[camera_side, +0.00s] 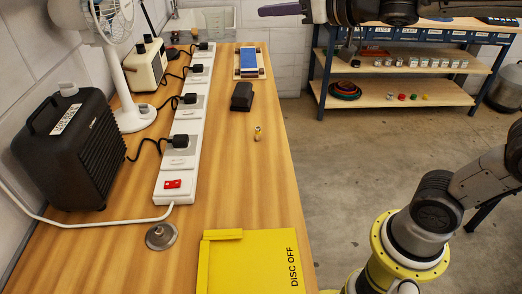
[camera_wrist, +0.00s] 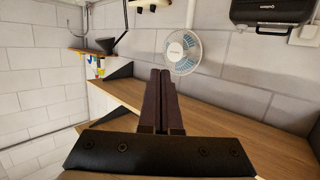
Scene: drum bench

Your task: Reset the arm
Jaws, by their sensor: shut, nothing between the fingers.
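My gripper (camera_wrist: 161,72) shows in the wrist view with its two dark fingers side by side and shut, nothing between them. In the side view its dark purple fingers (camera_side: 279,9) are at the top edge, pointing left, high above the far end of the wooden bench (camera_side: 232,180). They touch nothing there. Part of my arm beside them is cut off by the top of the picture. In the wrist view the fingers point toward a white wall, with a fan (camera_wrist: 183,52) just right of the fingertips.
A white power strip (camera_side: 172,186) with several black plugs runs along the bench. A black heater (camera_side: 72,150), a white fan (camera_side: 131,118) and a cream appliance (camera_side: 145,66) stand left. A yellow "DISC OFF" panel (camera_side: 235,265) is in front. A blue shelf unit (camera_side: 395,95) stands behind.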

